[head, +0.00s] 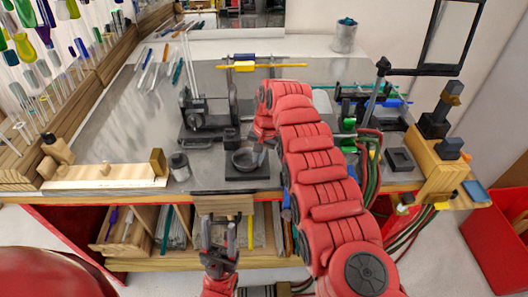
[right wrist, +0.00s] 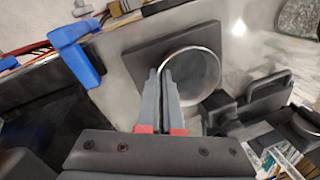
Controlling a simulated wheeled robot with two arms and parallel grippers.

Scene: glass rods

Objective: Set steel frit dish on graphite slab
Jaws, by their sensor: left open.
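The steel frit dish (head: 245,161) is a small round grey bowl. It appears over the dark square graphite slab (head: 261,176) near the table's front edge; I cannot tell whether it rests on it. In the right wrist view the dish (right wrist: 198,75) has a shiny rim, and the slab (right wrist: 135,50) shows beyond it. My right gripper (right wrist: 159,72) is nearly closed, with its fingertips at the rim, which seems pinched between them. In the head view my right arm hides much of that gripper. My left gripper (head: 220,232) is open and empty, in front of the table.
A dark machine with a wheel (head: 208,115) stands behind the dish. A small grey cup (head: 180,166) is to the left. A yellow rod (head: 262,67) lies further back. Hoses and clamps crowd the right side. The table's left middle (head: 130,125) is clear.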

